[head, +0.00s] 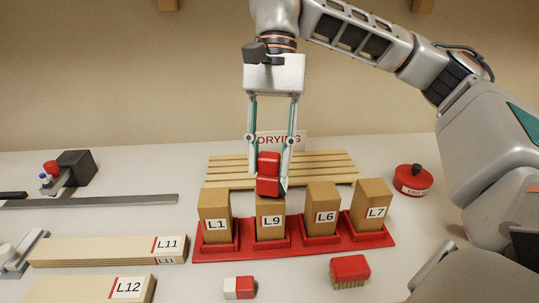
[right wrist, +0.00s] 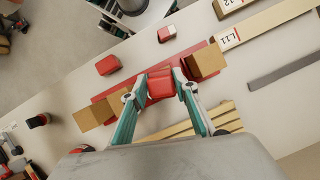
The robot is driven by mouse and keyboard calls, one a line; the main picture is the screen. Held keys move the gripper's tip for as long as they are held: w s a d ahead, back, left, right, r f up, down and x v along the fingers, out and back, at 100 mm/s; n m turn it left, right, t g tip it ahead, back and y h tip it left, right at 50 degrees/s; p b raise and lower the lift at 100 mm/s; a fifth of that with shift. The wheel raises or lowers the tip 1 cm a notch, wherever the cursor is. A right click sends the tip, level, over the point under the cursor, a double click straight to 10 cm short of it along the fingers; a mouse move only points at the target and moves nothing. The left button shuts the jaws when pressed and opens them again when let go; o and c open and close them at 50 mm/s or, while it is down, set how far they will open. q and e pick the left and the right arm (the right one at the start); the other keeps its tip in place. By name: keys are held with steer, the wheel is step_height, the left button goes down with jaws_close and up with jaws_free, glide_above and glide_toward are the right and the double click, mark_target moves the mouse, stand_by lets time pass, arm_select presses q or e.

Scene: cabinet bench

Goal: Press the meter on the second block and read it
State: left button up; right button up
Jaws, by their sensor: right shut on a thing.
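Four tan wooden blocks stand upright in red sockets, labelled L1 (head: 216,210), L9 (head: 271,217), L6 (head: 322,208) and L7 (head: 372,206) from left to right. L9 is the second block. My right gripper (head: 269,178) is shut on the red meter (head: 268,163), directly above L9. The meter's lower end is at the top of L9; I cannot tell whether it touches. In the right wrist view the meter (right wrist: 160,84) sits between the fingertips and covers most of the block below. No reading shows. My left gripper is not in view.
The red base (head: 378,239) carries the blocks. A slatted rack (head: 335,165) with a DRYING sign lies behind. A round red container (head: 413,181) stands right, a red brush (head: 349,270) and red-white piece (head: 239,288) in front. Boards L11 (head: 100,249) and L12 (head: 90,289) lie left.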

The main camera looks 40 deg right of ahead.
steer(key=shift+f, duration=0.4)
stand_by(1.1)
stand_by(1.2)
steer(key=shift+f+p, duration=0.2)
steer(key=shift+p, duration=0.15)
stand_by(1.3)
